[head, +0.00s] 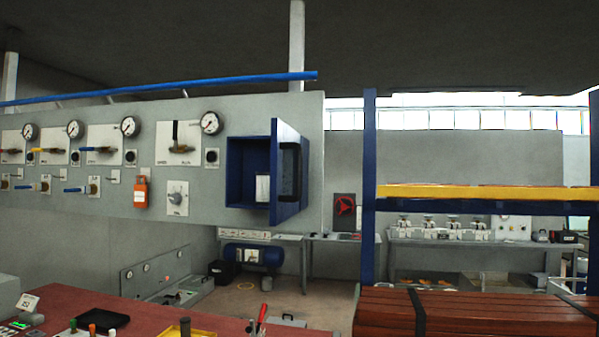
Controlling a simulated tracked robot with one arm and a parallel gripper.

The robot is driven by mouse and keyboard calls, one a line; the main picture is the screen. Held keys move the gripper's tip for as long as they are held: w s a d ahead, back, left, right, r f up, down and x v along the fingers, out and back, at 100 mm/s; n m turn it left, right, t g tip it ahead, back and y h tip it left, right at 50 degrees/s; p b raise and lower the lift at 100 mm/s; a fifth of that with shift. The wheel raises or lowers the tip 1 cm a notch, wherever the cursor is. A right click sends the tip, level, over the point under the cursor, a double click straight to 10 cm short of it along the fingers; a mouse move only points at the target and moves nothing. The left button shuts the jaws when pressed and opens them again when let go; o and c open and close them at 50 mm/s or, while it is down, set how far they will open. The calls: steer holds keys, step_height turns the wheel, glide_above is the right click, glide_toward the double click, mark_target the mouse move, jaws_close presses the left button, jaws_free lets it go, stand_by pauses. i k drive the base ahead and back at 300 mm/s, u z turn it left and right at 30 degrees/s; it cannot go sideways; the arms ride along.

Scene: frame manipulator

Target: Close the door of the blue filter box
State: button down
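The blue filter box (234,172) is mounted near the right end of a grey wall panel in the head view. Its door (289,172) stands open, hinged on the box's right side and swung out toward me. A white filter or card (262,188) shows inside the box, partly covered by the door's edge. A dark handle or recess shows on the door's outer face. My gripper is not in this view.
The grey panel (110,200) carries gauges, levers and an orange padlock-like tag (141,192). A red-topped table (130,310) with tools lies below. A blue and yellow rack (490,192) with stacked red-brown beams (470,315) stands at right.

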mark_target(282, 208)
steer(key=u, duration=0.6)
steer(key=i, duration=1.35)
steer(key=z, duration=0.1)
